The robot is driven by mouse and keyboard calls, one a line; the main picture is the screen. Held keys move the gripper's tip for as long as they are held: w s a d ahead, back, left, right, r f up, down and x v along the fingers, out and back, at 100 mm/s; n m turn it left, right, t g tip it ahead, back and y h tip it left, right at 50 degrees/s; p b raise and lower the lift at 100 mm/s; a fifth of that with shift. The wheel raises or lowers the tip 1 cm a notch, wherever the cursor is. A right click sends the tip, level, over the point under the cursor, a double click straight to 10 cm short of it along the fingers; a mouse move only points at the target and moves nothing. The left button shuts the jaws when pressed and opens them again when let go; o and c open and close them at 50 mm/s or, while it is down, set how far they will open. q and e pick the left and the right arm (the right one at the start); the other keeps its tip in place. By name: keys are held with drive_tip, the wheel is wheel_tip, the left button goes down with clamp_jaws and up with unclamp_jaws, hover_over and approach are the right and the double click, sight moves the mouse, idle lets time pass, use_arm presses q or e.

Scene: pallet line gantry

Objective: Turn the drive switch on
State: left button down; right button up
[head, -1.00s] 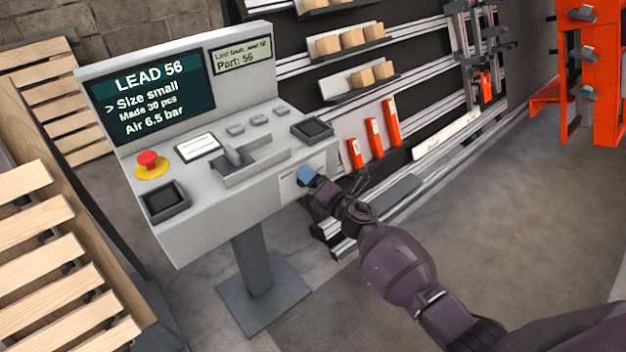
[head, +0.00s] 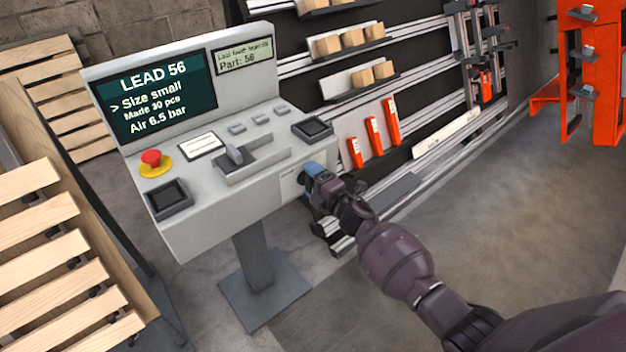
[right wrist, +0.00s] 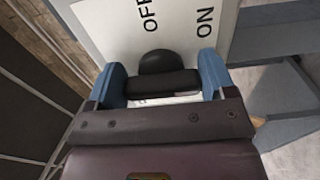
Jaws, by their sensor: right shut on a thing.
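The drive switch (right wrist: 165,62) is a black rounded knob with a bar across it, in the right wrist view. It sits on a white plate (right wrist: 108,28) printed OFF and ON. The plate also shows on the console's front face in the head view (head: 289,184). My right gripper (right wrist: 165,84) has its blue fingertips on either side of the knob's bar and is shut on it. In the head view the right gripper (head: 311,177) is against the plate and hides the knob. Which label the knob points to I cannot tell. My left gripper is not in view.
A slatted wooden pallet (head: 50,255) stands at left. Racks with orange parts (head: 374,137) are behind. The floor at right is clear.

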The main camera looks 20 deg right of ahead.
idle(0.3)
drive_tip(key=o, duration=0.9)
drive_tip(key=shift+s, duration=0.1)
drive_tip(key=shift+p+v, duration=0.8)
drive_tip(key=shift+v, duration=4.55)
